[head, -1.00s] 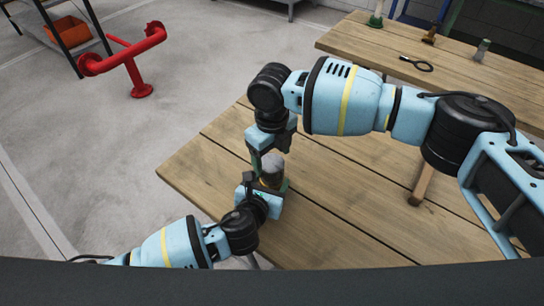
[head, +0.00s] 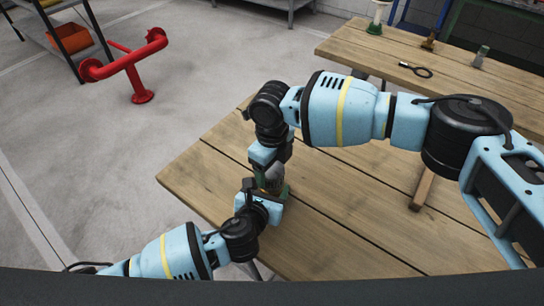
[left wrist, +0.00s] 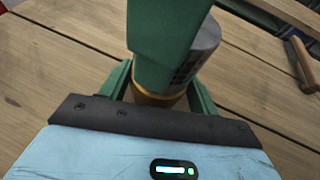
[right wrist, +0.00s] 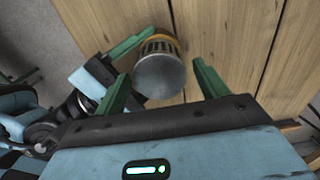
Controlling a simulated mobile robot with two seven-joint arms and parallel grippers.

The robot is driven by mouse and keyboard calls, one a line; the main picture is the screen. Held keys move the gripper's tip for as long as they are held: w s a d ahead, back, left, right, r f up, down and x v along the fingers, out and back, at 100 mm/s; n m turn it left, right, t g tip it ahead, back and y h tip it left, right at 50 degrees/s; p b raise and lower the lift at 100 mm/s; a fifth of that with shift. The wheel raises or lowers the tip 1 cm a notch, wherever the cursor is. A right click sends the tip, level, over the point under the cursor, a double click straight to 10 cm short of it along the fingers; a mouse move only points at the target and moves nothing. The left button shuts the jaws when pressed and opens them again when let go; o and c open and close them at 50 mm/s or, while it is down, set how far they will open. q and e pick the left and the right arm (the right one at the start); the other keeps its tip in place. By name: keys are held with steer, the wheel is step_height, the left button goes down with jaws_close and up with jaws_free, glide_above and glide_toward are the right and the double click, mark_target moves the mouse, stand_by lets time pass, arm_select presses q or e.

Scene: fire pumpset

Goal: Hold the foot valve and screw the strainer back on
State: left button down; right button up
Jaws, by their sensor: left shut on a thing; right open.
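The foot valve (right wrist: 160,35) shows as a brass-coloured ring under the strainer, above the near table; the left wrist view also shows its brass part (left wrist: 158,98). The grey slotted strainer (right wrist: 160,75) sits at its top end; whether the threads are engaged cannot be seen. My left gripper (left wrist: 160,86) is shut on the foot valve with green fingers. My right gripper (head: 272,168) is open over the strainer, with one finger on each side and gaps visible in the right wrist view. A right finger hides part of the strainer (left wrist: 203,50) in the left wrist view.
The near wooden table (head: 335,220) is largely clear, with a wooden handle (head: 422,185) lying to the right. A second table (head: 360,45) behind holds a black ring-ended tool (head: 417,70) and small fittings. A red pipe stand (head: 140,70) is on the floor.

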steer(key=shift+f, duration=1.75)
steer(key=c, duration=1)
steer(key=shift+o, duration=0.2)
steer(key=shift+m, duration=1.7)
steer(key=o, duration=1.1)
steer(key=shift+r, duration=2.3)
